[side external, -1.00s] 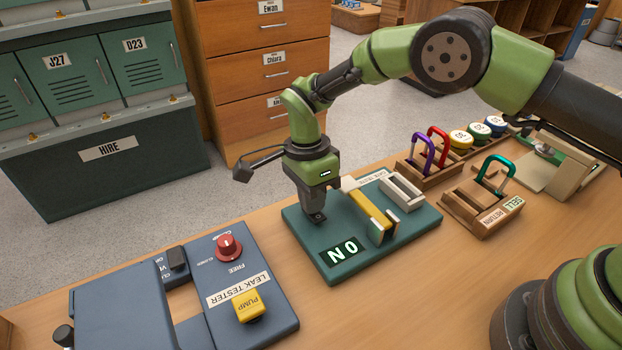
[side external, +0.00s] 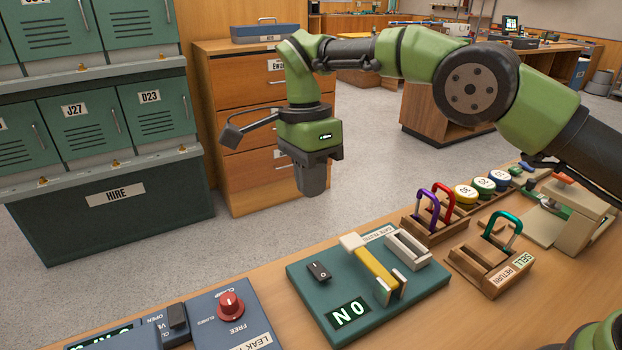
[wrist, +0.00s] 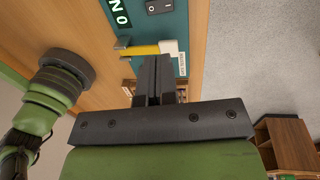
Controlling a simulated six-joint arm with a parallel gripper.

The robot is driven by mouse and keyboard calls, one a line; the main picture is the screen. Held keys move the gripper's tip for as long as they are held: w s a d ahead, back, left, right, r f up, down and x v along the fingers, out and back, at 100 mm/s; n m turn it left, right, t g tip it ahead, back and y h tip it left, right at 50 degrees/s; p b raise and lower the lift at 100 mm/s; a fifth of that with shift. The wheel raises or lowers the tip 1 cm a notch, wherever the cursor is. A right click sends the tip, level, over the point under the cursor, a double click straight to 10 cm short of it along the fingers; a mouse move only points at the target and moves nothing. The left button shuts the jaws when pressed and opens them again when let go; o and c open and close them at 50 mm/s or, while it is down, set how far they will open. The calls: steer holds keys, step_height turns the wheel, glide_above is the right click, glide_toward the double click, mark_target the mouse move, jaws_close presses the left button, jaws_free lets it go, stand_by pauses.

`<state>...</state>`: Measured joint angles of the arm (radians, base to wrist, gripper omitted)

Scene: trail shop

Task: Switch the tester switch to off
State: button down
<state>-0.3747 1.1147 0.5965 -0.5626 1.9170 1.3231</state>
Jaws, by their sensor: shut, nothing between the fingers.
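The tester is a teal board (side external: 338,318) on the wooden counter, with a black rocker switch (side external: 319,271) and a lit display (side external: 348,313). The display's letters are upside down here and read ON. The rocker also shows in the wrist view (wrist: 158,6), at the top edge. My gripper (side external: 313,190) is shut and empty, raised well above the counter, behind the board in the side view and apart from the switch. In the wrist view my gripper's closed fingers (wrist: 153,62) cover part of the board.
A yellow bar (side external: 374,268) and a white holder (side external: 408,250) stand on the board beside the rocker. The blue leak tester (side external: 205,320) with a red knob (side external: 231,305) is at the left. Wooden racks with carabiners (side external: 433,228) stand at the right.

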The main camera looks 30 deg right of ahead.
mark_target(320, 268)
steer(key=shift+s+d, duration=0.2)
steer(key=shift+s, duration=0.45)
steer(key=f, duration=0.4)
steer(key=s+f, duration=0.1)
steer(key=f, duration=0.4)
steer(key=s+f, duration=0.1)
steer(key=f, duration=0.3)
steer(key=shift+f, duration=0.4)
steer(key=shift+s+f, duration=0.2)
steer(key=shift+f, duration=0.1)
steer(key=shift+w, duration=0.1)
steer(key=shift+w+r, duration=0.1)
steer(key=shift+w, duration=0.6)
